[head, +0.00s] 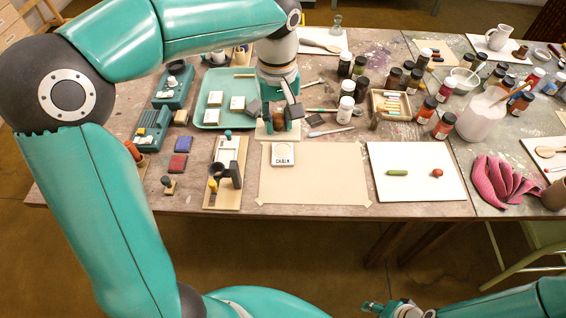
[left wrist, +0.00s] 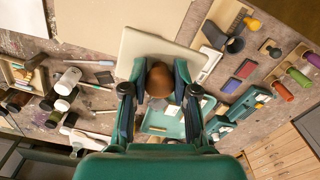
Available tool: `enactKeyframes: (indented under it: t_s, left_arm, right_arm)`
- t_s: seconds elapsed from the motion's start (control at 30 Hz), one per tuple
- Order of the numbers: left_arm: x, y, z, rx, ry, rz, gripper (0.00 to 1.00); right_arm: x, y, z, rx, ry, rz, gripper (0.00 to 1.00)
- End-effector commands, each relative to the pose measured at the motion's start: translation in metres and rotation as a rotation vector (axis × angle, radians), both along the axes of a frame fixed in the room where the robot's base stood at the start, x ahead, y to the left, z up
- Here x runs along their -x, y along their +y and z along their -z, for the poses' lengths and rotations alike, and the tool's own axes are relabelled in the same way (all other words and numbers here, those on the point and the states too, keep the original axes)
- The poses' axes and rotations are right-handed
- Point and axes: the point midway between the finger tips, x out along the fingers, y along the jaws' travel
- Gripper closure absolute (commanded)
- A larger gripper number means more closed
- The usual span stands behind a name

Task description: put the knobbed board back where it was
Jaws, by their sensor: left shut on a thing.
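The knobbed board is a pale cream slab (head: 266,134) with a round brown knob (head: 280,120). My left gripper (head: 279,112) is shut on the knob from above. In the left wrist view the knob (left wrist: 160,80) sits between the two fingers, and the board (left wrist: 140,45) extends beyond them. In the head view the board is at the right edge of the teal tray (head: 212,122), behind the white CHALK block (head: 283,160). I cannot tell whether it touches the table. My right gripper (head: 388,308) is partly visible at the bottom edge; its fingers are unclear.
Paint bottles (head: 345,110) and a wooden box (head: 376,118) stand right of my left gripper. Stamps crowd the left.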

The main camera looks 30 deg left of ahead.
Motion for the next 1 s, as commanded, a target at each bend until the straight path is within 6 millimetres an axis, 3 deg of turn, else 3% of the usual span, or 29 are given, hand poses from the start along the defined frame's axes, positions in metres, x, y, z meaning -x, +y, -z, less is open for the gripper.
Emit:
enactKeyframes:
  t_s: [0.17,0.4,0.6,0.87,1.0]
  left_arm:
    - [0.005,0.006,0.031,0.0,0.006,-0.019,0.94]
    - [0.007,0.009,0.095,0.0,0.008,-0.025,0.94]
    - [0.007,0.009,0.138,0.0,0.006,-0.026,0.94]
    - [0.007,0.009,0.159,0.0,0.003,-0.026,0.94]
    - [0.007,0.009,0.179,0.0,0.004,-0.026,0.94]
  right_arm:
    - [0.001,0.0,0.003,0.0,0.001,0.001,0.6]
    - [0.0,0.0,0.006,0.0,0.001,0.0,0.6]
    - [0.0,0.0,0.007,0.0,0.001,0.0,0.6]
    - [0.0,0.0,0.007,0.0,0.0,0.0,0.6]
    - [0.0,0.0,0.008,0.0,0.0,0.0,0.6]
